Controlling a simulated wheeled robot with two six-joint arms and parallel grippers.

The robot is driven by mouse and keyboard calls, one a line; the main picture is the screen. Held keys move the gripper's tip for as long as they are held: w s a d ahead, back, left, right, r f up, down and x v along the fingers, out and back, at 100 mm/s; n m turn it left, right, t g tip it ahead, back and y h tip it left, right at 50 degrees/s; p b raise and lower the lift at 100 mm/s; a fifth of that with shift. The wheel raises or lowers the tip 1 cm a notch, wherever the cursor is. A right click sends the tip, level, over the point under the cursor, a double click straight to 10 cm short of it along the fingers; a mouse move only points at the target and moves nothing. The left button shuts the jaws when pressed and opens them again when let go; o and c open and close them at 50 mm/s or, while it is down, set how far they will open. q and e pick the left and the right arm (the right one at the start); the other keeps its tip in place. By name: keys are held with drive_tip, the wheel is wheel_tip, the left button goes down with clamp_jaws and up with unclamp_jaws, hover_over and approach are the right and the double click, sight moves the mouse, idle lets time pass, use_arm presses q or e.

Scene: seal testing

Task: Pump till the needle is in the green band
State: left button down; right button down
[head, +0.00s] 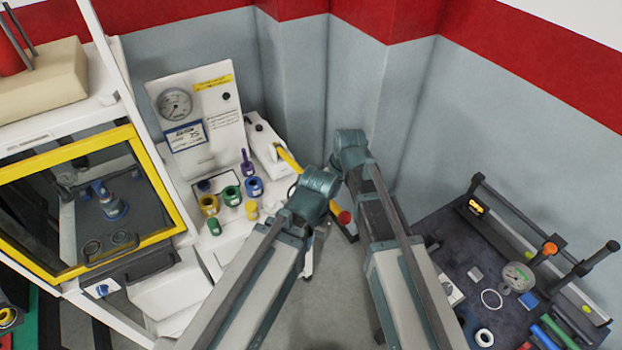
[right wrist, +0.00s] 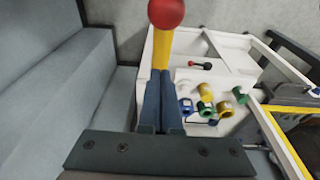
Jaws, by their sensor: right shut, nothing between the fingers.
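The gauge panel (head: 222,130) stands on the white bench, with a round dial gauge (head: 174,104) at its upper left. Its needle and any green band are too small to read. The yellow pump lever (head: 287,159) slopes away from the white pump body (head: 262,138) and passes behind my arm. Its red knob (head: 345,217) shows between my arms. In the right wrist view, my right gripper (right wrist: 161,103) is shut and empty, with the yellow lever (right wrist: 161,52) and red knob (right wrist: 166,12) just beyond its fingertips. Contact cannot be told. My left gripper is hidden.
Several coloured fittings (head: 232,195) stand on the bench in front of the panel. A yellow-framed glass cabinet (head: 150,180) is at left. At right, a dark bench (head: 455,235) holds another gauge (head: 517,276) and loose parts. Grey walls close in behind my arms.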

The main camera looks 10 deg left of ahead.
drive_tip(key=shift+f, duration=0.1)
idle(0.4)
wheel_tip(320, 180, down, 16)
drive_tip(key=b, duration=1.5)
drive_tip(key=shift+s+d+r+b, duration=0.15)
drive_tip(key=shift+r+b, duration=0.05)
drive_tip(key=shift+b, duration=0.2)
drive_tip(key=shift+r, duration=0.1)
idle(2.3)
drive_tip(key=r+p, duration=0.6)
drive_tip(key=p, duration=0.1)
drive_tip(key=r+p, duration=0.6)
drive_tip(key=r, duration=0.1)
drive_tip(key=shift+w+a+r+p, duration=0.2)
drive_tip(key=shift+r+p, duration=0.1)
drive_tip(key=shift+p, duration=0.05)
drive_tip(key=shift+f, duration=0.2)
